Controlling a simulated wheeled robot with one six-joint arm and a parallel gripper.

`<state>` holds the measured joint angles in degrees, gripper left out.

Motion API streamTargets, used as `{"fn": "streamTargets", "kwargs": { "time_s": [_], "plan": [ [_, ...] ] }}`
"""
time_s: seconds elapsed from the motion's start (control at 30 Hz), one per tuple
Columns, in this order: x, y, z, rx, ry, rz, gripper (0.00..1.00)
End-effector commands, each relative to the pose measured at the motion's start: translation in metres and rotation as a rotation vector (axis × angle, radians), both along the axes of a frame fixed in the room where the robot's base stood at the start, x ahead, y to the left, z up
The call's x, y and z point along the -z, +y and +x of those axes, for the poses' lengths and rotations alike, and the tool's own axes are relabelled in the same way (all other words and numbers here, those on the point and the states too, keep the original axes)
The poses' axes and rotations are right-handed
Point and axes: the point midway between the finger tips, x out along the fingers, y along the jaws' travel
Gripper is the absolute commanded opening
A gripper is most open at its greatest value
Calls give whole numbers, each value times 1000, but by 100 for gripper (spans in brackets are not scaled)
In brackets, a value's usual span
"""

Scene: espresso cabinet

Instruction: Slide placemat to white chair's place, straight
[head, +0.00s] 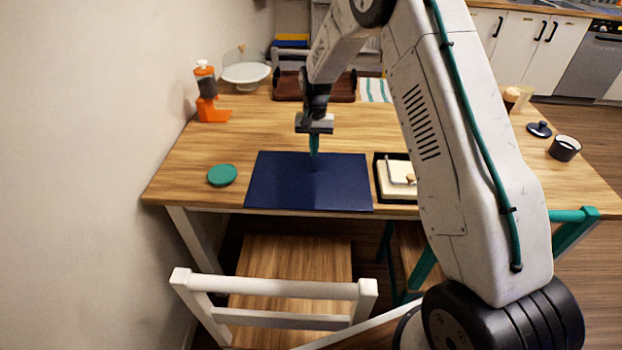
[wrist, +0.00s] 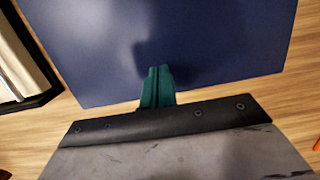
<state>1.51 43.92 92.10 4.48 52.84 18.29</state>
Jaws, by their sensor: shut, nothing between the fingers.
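The dark blue placemat (head: 308,188) lies flat on the wooden table, its near edge along the table's front edge. The white chair (head: 265,288) stands on the near side, in front of the placemat. My gripper (head: 314,152) points down at the far part of the placemat, with its teal fingers shut and nothing between them. In the wrist view the fingertips (wrist: 158,70) overlap the placemat (wrist: 200,40) near one edge. I cannot tell whether they touch it.
A teal coaster (head: 222,175) lies left of the placemat. A dark-framed tray (head: 380,190) with a pale item stands close to its right. An orange grinder (head: 208,95), white cake stand (head: 246,75) and brown tray (head: 340,88) stand farther back. A dark mug (head: 564,148) is at right.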

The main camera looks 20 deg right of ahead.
Motion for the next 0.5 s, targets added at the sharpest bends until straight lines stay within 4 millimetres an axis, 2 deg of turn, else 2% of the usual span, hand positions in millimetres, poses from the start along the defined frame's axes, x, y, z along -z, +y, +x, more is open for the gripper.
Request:
{"fn": "streamTargets", "kwargs": {
  "time_s": [0.1,0.23,0.5],
  "plan": [
    [14,0,3,8,6,0,0],
    [16,5,-5,9,7,0,0],
    [15,26,-55,8,7,-1,0]
  ]
}}
